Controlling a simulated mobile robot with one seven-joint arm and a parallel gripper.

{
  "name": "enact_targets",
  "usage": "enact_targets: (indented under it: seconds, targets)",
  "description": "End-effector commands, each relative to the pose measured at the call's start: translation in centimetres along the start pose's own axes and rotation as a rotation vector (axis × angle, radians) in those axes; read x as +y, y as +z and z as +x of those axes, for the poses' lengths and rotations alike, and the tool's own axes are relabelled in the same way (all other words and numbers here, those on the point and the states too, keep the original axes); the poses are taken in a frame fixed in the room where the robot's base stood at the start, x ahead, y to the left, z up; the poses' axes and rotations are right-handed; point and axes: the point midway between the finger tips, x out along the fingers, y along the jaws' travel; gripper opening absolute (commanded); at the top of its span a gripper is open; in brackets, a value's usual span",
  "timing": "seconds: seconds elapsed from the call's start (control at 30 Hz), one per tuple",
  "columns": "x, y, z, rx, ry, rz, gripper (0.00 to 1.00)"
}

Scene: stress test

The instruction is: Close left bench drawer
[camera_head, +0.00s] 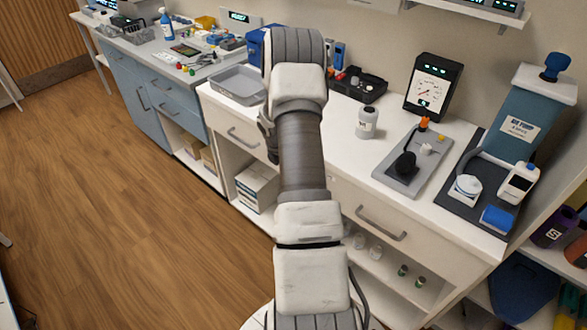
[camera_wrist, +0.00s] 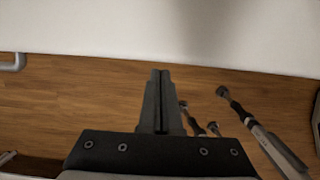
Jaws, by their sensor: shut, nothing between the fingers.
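The left bench drawer (camera_head: 228,125) is in the white bench, in the head view, with a grey bar handle (camera_head: 243,139). My arm covers its right part, and I cannot tell how far it stands open. In the wrist view my gripper (camera_wrist: 160,72) is shut and empty, its fingers pointing toward a plain white panel (camera_wrist: 110,28). A small gap of floor shows between fingertips and panel. A grey handle end (camera_wrist: 12,63) shows at the left edge. In the head view the fingertips are hidden behind my arm.
The right drawer (camera_head: 360,212) looks shut. Wooden floor (camera_head: 110,210) is clear at left.

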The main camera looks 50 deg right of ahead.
Motion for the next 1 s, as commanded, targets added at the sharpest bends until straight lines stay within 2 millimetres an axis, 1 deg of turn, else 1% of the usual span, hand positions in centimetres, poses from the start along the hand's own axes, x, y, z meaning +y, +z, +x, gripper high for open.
enact_targets:
  seconds: [0.1,0.13,0.2,0.3,0.4,0.5,0.6,0.7,0.93,1.0]
  targets:
    - [0.7,-1.3,-0.3,0.001,-0.001,-0.003,0.00]
    - [0.8,-1.4,-0.8,0.000,0.000,-0.002,0.00]
    - [0.8,-1.1,-3.1,-0.002,0.003,0.002,0.00]
    - [0.8,-1.1,-5.4,-0.001,0.002,0.001,0.00]
    - [0.7,-1.2,-7.3,0.000,0.000,0.001,0.00]
    - [0.7,-1.2,-8.8,0.001,0.000,0.002,0.00]
    - [0.7,-1.3,-9.8,0.002,-0.001,0.000,0.00]
    - [0.7,-1.3,-10.2,0.002,-0.001,0.000,0.00]
    - [0.7,-1.3,-10.3,0.002,-0.002,0.000,0.00]
    - [0.9,-1.4,-10.8,-0.001,0.003,0.008,0.00]
